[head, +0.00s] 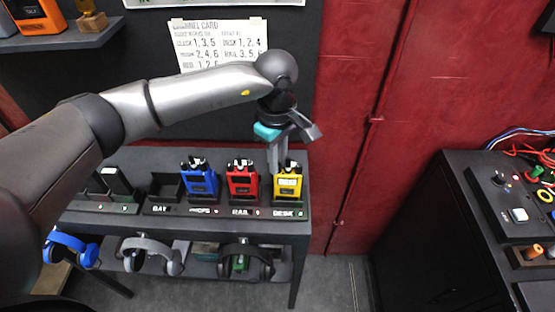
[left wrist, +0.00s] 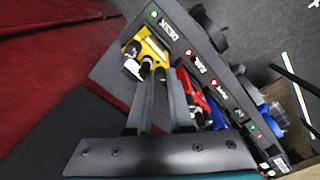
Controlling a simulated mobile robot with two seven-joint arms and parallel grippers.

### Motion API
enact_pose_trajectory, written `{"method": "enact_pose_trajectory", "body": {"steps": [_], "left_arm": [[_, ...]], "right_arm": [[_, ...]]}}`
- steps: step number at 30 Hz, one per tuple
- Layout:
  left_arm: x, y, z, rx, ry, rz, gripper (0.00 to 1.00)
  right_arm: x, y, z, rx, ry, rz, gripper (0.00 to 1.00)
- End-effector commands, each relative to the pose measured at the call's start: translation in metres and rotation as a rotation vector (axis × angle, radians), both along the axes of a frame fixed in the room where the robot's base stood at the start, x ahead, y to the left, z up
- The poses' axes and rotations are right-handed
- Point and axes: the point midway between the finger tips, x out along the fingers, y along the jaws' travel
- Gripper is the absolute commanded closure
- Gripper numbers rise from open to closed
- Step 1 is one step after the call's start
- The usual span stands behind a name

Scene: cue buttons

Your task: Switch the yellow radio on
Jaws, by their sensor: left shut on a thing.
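The yellow radio (head: 288,182) stands upright in the charger slot labelled DESK, at the right end of the rack. It also shows in the left wrist view (left wrist: 152,50), with black knobs on its top. My left gripper (head: 275,165) reaches down to the top of the yellow radio. In the left wrist view its fingers (left wrist: 163,80) are around a dark knob (left wrist: 160,73) on the radio's top and closed on it. The fingers partly hide the knob. The radio's display is too small to read. My right gripper is not in view.
A red radio (head: 242,180) and a blue radio (head: 199,178) stand close to the left in their slots. A channel card (head: 205,45) hangs on the wall behind. Headphones (head: 150,256) hang below the shelf. A control panel (head: 515,205) is at the far right.

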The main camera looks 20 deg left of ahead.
Motion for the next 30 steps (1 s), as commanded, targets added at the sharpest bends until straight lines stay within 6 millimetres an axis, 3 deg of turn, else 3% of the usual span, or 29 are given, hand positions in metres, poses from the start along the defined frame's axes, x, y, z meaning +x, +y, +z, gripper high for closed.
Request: {"method": "enact_pose_trajectory", "body": {"steps": [3, 4, 12, 23, 30], "left_arm": [[0.0, -0.001, 0.0, -0.002, 0.0, 0.0, 1.0], [0.0, -0.001, 0.0, -0.002, 0.0, 0.0, 0.8], [0.0, 0.0, 0.0, -0.001, -0.001, 0.001, 0.5], [0.001, 0.0, 0.007, -0.001, -0.003, 0.002, 0.5], [0.0, 0.0, 0.051, -0.002, -0.007, 0.001, 0.5]], "right_arm": [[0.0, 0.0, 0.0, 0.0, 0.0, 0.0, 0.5], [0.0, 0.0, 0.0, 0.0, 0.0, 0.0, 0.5], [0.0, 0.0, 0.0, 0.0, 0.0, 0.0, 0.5], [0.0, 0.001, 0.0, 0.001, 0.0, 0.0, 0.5], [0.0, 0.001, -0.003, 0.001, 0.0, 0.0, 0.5]]}}
